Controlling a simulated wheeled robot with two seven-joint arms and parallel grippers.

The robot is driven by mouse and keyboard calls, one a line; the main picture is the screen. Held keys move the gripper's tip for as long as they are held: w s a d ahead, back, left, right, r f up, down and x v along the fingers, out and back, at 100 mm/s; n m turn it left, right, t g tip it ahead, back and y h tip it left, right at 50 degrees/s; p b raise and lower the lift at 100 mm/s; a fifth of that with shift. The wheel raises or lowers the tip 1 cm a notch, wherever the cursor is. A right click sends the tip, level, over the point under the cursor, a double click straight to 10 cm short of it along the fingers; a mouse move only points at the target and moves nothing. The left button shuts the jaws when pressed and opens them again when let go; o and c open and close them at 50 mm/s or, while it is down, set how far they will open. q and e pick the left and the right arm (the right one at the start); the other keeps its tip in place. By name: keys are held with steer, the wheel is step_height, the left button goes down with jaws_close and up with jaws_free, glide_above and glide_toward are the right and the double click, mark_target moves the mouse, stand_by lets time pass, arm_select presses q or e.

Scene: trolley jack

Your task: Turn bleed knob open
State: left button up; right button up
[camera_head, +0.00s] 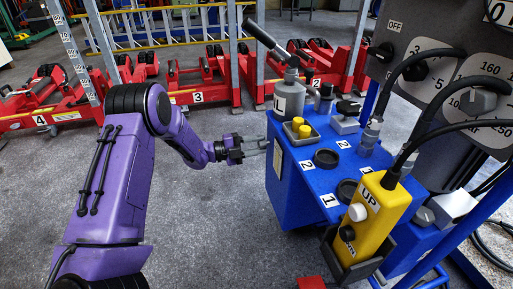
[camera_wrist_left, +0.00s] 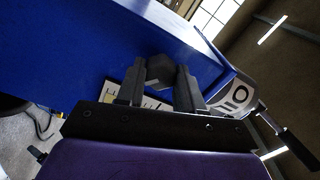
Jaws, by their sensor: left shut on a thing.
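My left gripper (camera_head: 258,146) reaches in from the left to the near-left side of the blue unit (camera_head: 292,195). In the left wrist view its two dark fingers (camera_wrist_left: 160,82) are shut on a dark faceted knob (camera_wrist_left: 160,68), the bleed knob, against the blue side panel (camera_wrist_left: 70,50). A white label with lettering lies partly behind the fingers. In the head view the knob cannot be made out. My right gripper is in neither view.
A yellow UP pendant (camera_head: 376,215) sits in a dark holder at the unit's front right. Red jacks (camera_head: 205,83) stand behind. Grey floor (camera_head: 215,220) between my arm and the unit is clear.

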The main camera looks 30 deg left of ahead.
arm_select(q)
steer(key=shift+f+m+b, duration=0.1)
steer(key=shift+m+b, duration=3.05)
steer(key=shift+m, duration=1.75)
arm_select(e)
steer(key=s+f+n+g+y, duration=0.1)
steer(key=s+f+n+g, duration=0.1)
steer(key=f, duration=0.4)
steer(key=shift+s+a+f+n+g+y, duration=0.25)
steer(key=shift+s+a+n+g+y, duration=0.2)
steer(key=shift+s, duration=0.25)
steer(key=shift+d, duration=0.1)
arm_select(q)
steer(key=o, duration=1)
steer(key=shift+o, duration=0.2)
